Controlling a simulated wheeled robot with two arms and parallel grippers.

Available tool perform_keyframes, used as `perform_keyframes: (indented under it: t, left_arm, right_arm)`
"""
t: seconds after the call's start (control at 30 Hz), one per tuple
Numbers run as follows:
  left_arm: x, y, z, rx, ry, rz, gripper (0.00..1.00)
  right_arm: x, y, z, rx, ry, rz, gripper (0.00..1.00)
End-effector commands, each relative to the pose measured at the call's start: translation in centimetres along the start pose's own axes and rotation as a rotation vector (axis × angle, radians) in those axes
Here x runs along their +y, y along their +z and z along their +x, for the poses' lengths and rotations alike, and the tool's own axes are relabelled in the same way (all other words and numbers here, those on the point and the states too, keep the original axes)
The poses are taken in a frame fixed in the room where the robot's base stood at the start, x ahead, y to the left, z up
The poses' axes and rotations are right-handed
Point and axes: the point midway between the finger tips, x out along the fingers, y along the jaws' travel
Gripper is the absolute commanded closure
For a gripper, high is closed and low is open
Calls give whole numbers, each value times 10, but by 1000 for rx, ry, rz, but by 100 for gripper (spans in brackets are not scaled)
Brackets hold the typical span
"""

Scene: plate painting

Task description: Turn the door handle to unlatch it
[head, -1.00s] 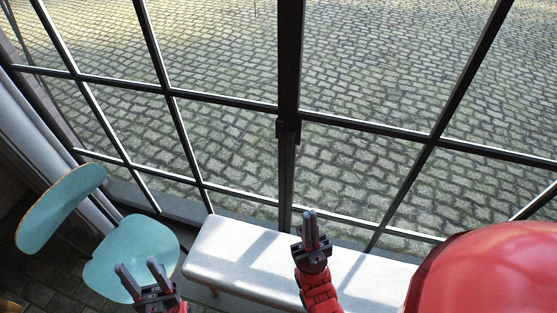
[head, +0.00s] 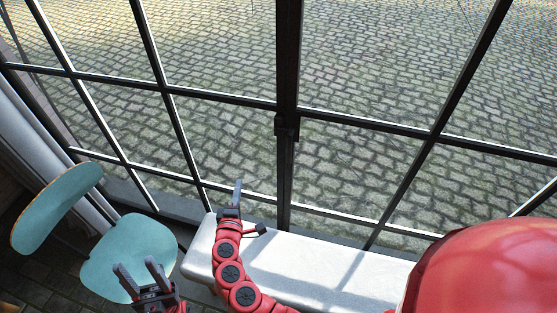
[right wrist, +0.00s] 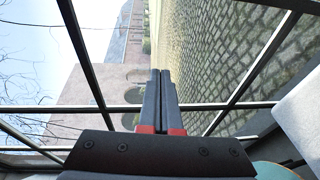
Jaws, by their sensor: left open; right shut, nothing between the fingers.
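A dark fitting (head: 287,126) sits on the centre post of the glazed door or window frame (head: 288,60) in the head view. It is small, and I cannot tell surely whether it is the handle. My right gripper (head: 237,186) is left of and below this fitting, apart from it, in front of the lower panes. The right wrist view shows its fingers (right wrist: 160,74) shut together and empty, pointing towards the glass and frame bars. My left gripper (head: 138,266) is open and empty, low at the left, in front of the teal chair (head: 132,240).
A white bench (head: 330,267) stands below the panes, under my right arm. The teal chair stands left of it, near a pale curtain (head: 55,150). Outside the glass lies cobbled paving (head: 380,60). The space before the centre post looks clear.

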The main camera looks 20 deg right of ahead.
Motion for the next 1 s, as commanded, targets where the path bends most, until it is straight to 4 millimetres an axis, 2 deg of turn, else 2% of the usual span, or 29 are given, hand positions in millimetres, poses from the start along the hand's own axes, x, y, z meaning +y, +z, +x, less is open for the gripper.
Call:
perform_keyframes:
  t: [0.1, 0.2, 0.33, 0.63, 0.77, 1.0]
  left_arm:
    - [0, 0, -1, 0, 0, 0, 50]
    - [0, 0, -1, 0, 0, 0, 50]
    - [0, 0, -1, 0, 0, 0, 50]
    - [0, 0, 0, 0, 0, 0, 50]
    - [0, -1, 4, 0, 0, 0, 50]
    - [-1, -3, 21, 0, 0, 0, 50]
  right_arm:
    - [27, 25, -12, -157, 65, -22, 100]
    - [40, 39, -20, -237, 95, -25, 100]
    - [46, 47, -23, -277, 108, -26, 100]
    - [46, 47, -22, -274, 107, -26, 100]
    - [49, 49, -13, -274, 108, -27, 100]
    - [56, 62, 30, -276, 107, -28, 100]
